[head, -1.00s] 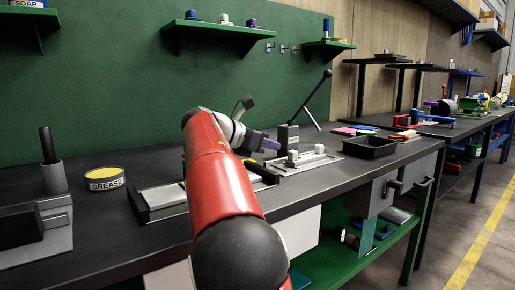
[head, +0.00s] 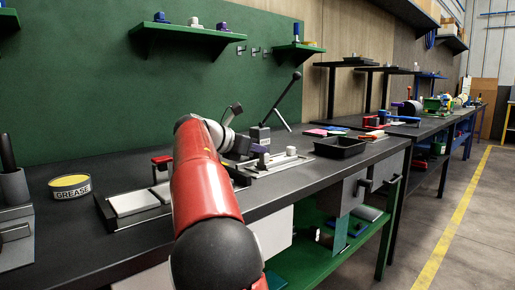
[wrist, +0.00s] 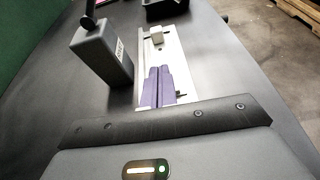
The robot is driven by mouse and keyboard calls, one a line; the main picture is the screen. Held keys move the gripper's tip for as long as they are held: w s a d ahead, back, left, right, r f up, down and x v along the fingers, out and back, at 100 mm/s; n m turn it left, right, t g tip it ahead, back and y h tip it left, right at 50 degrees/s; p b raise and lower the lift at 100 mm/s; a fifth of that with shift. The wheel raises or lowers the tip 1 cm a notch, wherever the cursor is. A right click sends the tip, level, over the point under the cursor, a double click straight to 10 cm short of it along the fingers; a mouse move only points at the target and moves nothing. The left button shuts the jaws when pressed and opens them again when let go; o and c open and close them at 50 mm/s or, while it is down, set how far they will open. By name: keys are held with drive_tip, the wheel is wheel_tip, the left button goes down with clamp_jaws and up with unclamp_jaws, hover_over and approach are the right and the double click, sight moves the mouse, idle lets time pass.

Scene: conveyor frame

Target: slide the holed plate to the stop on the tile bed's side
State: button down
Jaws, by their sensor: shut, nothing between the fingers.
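A light metal track (head: 283,162) lies on the bench right of the tile bed (head: 140,210). A pale block (head: 291,151) stands at its right end, and it also shows in the wrist view (wrist: 156,36). The holed plate seems to be the light flat piece in this track; I cannot make out its holes. My gripper (head: 262,154) is over the track's left part, its purple fingers (wrist: 160,80) together and empty. The fingers point along the track towards the block, apart from it. They hide part of the track; I cannot tell whether they touch the plate.
A grey post (head: 260,138) with a long lever stands close behind the track; it is left of my fingers in the wrist view (wrist: 103,57). A black tray (head: 340,147) sits to the right. A grease tin (head: 71,187) stands far left. The bench's front edge is close.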

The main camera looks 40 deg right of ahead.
drive_tip(key=shift+w+a+f, duration=0.1)
drive_tip(key=shift+a+f, duration=0.2)
drive_tip(key=shift+a, duration=0.55)
drive_tip(key=shift+a+f, duration=0.25)
drive_tip(key=shift+a, duration=0.55)
drive_tip(key=shift+w+r+p, duration=0.15)
drive_tip(key=shift+r+p, duration=0.7)
drive_tip(key=shift+p, duration=0.3)
drive_tip(key=shift+r+p, duration=0.25)
drive_tip(key=shift+p, duration=0.65)
drive_tip(key=a, duration=0.8)
drive_tip(key=s+a, duration=0.1)
drive_tip(key=a, duration=0.3)
drive_tip(key=shift+f, duration=0.1)
